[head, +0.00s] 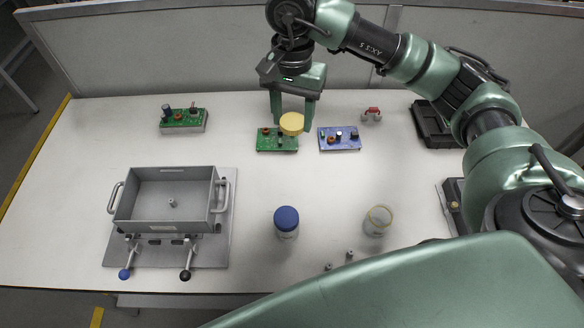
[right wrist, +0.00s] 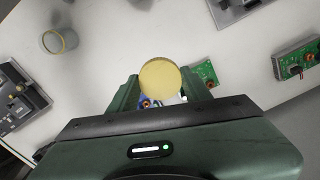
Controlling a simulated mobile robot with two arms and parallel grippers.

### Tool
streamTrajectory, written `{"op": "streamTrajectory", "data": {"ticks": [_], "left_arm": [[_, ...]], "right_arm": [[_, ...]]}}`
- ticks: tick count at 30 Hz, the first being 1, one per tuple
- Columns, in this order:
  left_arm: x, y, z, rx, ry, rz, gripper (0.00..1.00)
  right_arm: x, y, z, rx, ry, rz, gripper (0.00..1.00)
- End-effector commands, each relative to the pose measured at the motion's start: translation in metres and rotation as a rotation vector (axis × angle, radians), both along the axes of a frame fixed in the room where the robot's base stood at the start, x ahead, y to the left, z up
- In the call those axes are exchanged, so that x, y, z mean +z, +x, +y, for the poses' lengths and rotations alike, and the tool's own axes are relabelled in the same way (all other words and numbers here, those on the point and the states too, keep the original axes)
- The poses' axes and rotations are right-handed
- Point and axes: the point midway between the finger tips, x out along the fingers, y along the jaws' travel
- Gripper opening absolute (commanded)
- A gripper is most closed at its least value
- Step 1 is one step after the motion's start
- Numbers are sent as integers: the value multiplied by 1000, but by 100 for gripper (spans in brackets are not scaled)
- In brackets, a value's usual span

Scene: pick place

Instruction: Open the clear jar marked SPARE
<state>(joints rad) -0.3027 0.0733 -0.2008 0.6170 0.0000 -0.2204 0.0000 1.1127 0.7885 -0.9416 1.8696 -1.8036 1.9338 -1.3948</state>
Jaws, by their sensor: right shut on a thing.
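The clear jar (head: 377,221) stands upright at the front right of the table, with its mouth open and a yellowish rim. It also shows at the upper left of the right wrist view (right wrist: 59,41). I cannot read any marking on it. My right gripper (head: 293,112) is shut on a round yellow lid (head: 291,123), held at the back middle, well apart from the jar. The lid lies between the fingers in the right wrist view (right wrist: 160,77). A second jar with a blue lid (head: 287,218) stands left of the clear jar. My left gripper is not in view.
A green circuit board (head: 277,140) and a blue one (head: 339,139) lie near the held lid. Another green board (head: 183,121) is at the back left. A grey metal box (head: 171,196) sits on a plate at left. The table between box and blue-lidded jar is clear.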

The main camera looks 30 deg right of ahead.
Motion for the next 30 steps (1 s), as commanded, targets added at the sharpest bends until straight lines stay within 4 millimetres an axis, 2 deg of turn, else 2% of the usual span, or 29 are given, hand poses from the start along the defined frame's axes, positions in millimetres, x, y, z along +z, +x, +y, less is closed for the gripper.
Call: {"op": "streamTrajectory", "data": {"ticks": [5, 15, 18, 21, 26, 30], "left_arm": [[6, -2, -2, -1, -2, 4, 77], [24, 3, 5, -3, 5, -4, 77], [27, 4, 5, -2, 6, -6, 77], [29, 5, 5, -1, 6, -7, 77], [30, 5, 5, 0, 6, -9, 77], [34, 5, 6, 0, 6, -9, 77]], "right_arm": [[-27, -1, -2, -26, -1, 7, 0], [-117, -1, -2, -23, -1, 6, 0], [-138, -1, -1, -22, 0, 4, 0], [-151, 0, -1, -22, 1, 2, 0], [-161, 1, -1, -21, 1, -1, 0], [-178, 0, -1, -22, 1, 2, 0]]}}
